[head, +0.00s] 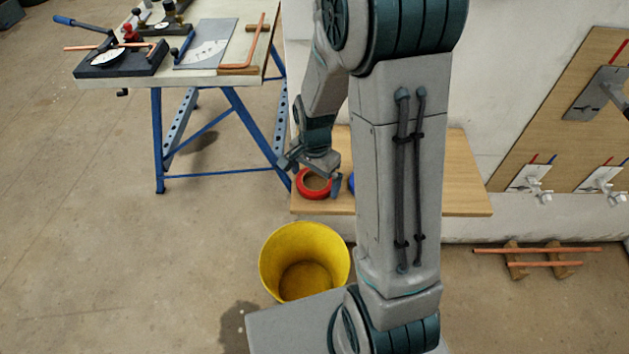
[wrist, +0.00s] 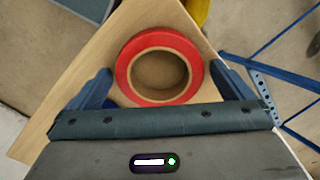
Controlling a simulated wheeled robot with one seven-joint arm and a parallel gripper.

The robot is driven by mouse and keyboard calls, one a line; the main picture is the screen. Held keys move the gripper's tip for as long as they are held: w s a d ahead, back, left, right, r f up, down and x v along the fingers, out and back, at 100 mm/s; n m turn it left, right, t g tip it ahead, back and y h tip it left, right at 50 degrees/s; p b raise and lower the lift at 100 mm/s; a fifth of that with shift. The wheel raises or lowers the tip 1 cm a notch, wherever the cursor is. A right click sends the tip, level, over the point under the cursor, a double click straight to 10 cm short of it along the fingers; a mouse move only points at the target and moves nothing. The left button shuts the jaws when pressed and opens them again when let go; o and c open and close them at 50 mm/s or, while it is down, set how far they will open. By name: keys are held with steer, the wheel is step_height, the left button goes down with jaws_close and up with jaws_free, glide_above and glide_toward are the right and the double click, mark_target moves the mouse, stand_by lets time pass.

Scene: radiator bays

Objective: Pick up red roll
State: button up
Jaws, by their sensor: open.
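The red roll (head: 314,184) is a red ring of tape with a brown core, lying flat near the left end of a wooden shelf board (head: 465,185). My gripper (head: 312,178) is right above the roll, pointing down. In the wrist view the red roll (wrist: 159,66) sits between and slightly ahead of the two open fingers (wrist: 160,80), with a gap at each side. Whether the fingertips reach down to the roll's height is hard to tell. A small blue thing, mostly hidden behind my arm, is beside the roll.
A yellow bucket (head: 305,250) stands on the floor in front of the board. A workbench with blue legs (head: 158,140) holds a pipe bender and copper pipes at the left. Copper pipes (head: 550,250) lie on wooden rests at the right.

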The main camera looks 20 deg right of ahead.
steer(key=shift+f, duration=0.1)
steer(key=c, duration=0.8)
steer(key=shift+c, duration=0.2)
steer(key=shift+r, duration=0.75)
step_height(320, 180, up, 3)
steer(key=shift+f, duration=0.15)
steer(key=d+r, duration=0.7)
steer(key=d, duration=0.4)
steer(key=shift+w+d+b, duration=0.35)
steer(key=shift+w, duration=0.1)
